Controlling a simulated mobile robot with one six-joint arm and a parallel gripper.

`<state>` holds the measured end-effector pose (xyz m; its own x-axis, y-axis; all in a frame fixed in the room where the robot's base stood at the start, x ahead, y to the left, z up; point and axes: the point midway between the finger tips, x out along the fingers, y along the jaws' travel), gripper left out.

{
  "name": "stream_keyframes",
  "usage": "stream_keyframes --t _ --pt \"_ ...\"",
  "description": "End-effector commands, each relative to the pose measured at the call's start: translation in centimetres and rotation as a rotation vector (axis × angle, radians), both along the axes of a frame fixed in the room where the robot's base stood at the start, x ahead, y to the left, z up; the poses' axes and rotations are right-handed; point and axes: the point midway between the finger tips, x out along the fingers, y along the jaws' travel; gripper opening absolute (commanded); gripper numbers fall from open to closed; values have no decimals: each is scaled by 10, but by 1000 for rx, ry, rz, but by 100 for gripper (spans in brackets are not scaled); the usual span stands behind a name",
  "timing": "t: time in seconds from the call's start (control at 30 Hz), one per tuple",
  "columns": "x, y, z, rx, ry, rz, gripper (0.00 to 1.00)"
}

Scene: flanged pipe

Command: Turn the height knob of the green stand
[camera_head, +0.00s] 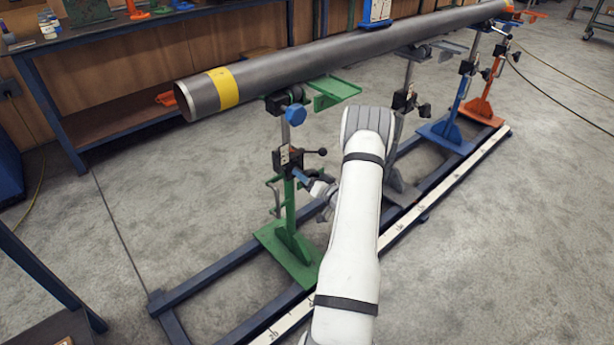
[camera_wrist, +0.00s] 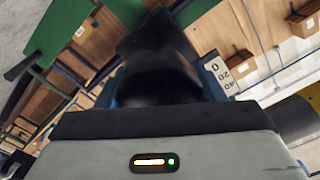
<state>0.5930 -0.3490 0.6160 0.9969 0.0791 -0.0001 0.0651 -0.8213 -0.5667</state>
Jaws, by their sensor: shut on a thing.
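The green stand (camera_head: 290,250) stands upright on the floor rails under the pipe's left end. Its post carries a dark clamp block (camera_head: 288,158) with a black lever pointing right. My gripper (camera_head: 302,178) reaches the front of this block from the lower right. It is shut on the height knob there, and the fingers mostly hide the knob in the head view. In the wrist view a large dark shape (camera_wrist: 160,75) fills the space ahead of my gripper, with green parts of the stand at upper left. The knob's turn angle cannot be told.
The grey pipe (camera_head: 340,55) with a yellow band lies across the stand tops. A blue knob (camera_head: 295,115) sits higher on the green stand. Grey, blue (camera_head: 445,135) and orange (camera_head: 482,108) stands follow to the right.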

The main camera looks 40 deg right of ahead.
Motion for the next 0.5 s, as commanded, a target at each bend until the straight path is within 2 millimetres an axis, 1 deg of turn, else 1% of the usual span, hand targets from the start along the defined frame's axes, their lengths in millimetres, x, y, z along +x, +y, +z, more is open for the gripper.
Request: stream_keyframes --t 0.5 --pt "0 -1 -1 490 40 1 39"
